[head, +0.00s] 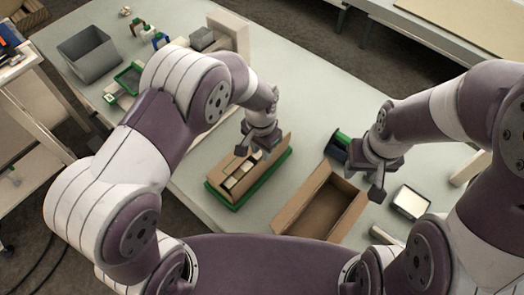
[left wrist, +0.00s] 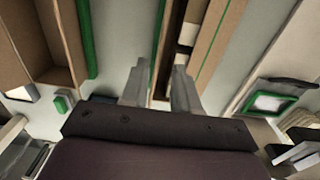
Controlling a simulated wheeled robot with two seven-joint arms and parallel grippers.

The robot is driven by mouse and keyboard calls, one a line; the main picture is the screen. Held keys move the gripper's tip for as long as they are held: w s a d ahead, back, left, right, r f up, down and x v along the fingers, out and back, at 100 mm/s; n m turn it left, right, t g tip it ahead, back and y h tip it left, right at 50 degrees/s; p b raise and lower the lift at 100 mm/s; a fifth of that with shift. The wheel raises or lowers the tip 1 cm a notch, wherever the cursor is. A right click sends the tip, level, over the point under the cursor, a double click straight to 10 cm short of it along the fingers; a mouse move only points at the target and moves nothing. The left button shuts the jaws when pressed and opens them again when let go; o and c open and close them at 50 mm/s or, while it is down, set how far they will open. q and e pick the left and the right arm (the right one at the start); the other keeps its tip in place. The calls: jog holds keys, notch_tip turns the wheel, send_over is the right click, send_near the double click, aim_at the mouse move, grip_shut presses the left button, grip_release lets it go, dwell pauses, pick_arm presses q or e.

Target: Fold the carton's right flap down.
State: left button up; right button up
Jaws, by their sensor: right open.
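A brown carton (head: 222,190) with light and dark items inside sits on a green tray (head: 238,204). Its long right side (head: 272,165) stands up; I cannot tell flap from wall there. My left gripper (head: 258,150) is over the carton's far part. In the left wrist view its two fingers (left wrist: 160,88) are apart, with a brown cardboard strip (left wrist: 172,45) showing between them; contact cannot be told. My right gripper (head: 372,182) is open and empty, above the right end of a second, empty open brown box (head: 318,210).
A dark green holder (head: 338,147) stands behind the empty box. A pale-topped metal box (head: 411,203) lies to the right. A grey bin (head: 87,54) and a green frame (head: 128,78) are at the far left. The table's middle back is clear (head: 320,95).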

aim_at(263, 164)
pick_arm(q)
jog(key=f, duration=0.2)
jog(key=shift+d+f, duration=0.2)
jog(key=shift+f, duration=0.2)
jog(key=shift+f+p, duration=0.3)
jog(key=shift+f, duration=0.1)
jog(key=shift+a+f, duration=0.15)
jog(key=shift+f, duration=0.05)
grip_shut()
